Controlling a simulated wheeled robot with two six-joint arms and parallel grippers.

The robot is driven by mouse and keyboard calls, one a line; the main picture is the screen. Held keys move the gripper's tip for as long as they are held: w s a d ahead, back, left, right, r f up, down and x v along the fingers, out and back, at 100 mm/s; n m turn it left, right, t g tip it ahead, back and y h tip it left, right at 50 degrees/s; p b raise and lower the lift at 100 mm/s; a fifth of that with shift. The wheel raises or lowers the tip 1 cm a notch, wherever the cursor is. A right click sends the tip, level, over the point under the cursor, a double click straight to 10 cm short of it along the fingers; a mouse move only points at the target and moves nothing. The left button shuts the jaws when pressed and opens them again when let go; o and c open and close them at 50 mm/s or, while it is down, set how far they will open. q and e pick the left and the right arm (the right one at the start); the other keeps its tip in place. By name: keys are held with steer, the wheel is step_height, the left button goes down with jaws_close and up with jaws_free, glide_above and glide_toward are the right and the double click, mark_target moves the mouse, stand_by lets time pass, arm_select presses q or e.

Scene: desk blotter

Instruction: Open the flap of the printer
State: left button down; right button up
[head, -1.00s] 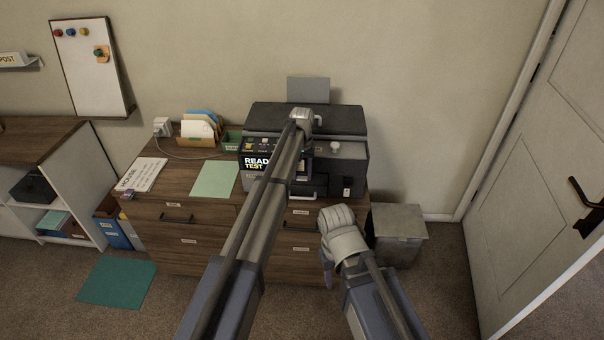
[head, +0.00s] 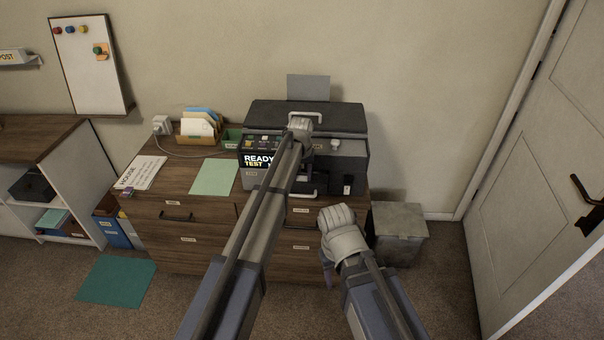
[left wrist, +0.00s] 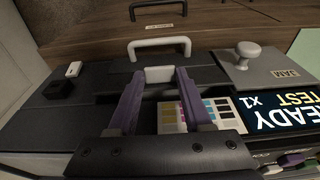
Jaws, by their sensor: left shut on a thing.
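The dark grey printer (head: 352,160) stands on the wooden drawer unit. Its lid has a pale handle (head: 305,115) just beyond my left gripper (head: 300,132). In the left wrist view, which is turned round, the purple fingers of my left gripper are shut on a small white tab (left wrist: 159,75) on the printer's dark front part. My own wrist hides this tab in the head view. A white bow handle (left wrist: 160,45) lies just past the fingertips. I cannot tell the flap's angle. My right gripper (head: 327,275) hangs low in front of the drawers, its fingers mostly hidden.
The lit display (left wrist: 282,115) and a JAM plate with a round knob (left wrist: 241,57) are beside my left fingers. A colour swatch card (left wrist: 212,107) is close to them. A grey bin (head: 399,235) stands right of the drawers. Open floor lies left.

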arm_select(q)
steer(key=s+f+t+b, duration=0.4)
steer(key=t+b, duration=0.8)
steer(key=b, duration=0.8)
steer(key=shift+f, duration=0.95)
steer(key=shift+c, duration=1.6)
jaws_free()
steer(key=p+v, duration=0.2)
steer(key=v, duration=0.5)
steer(key=shift+s, duration=0.35)
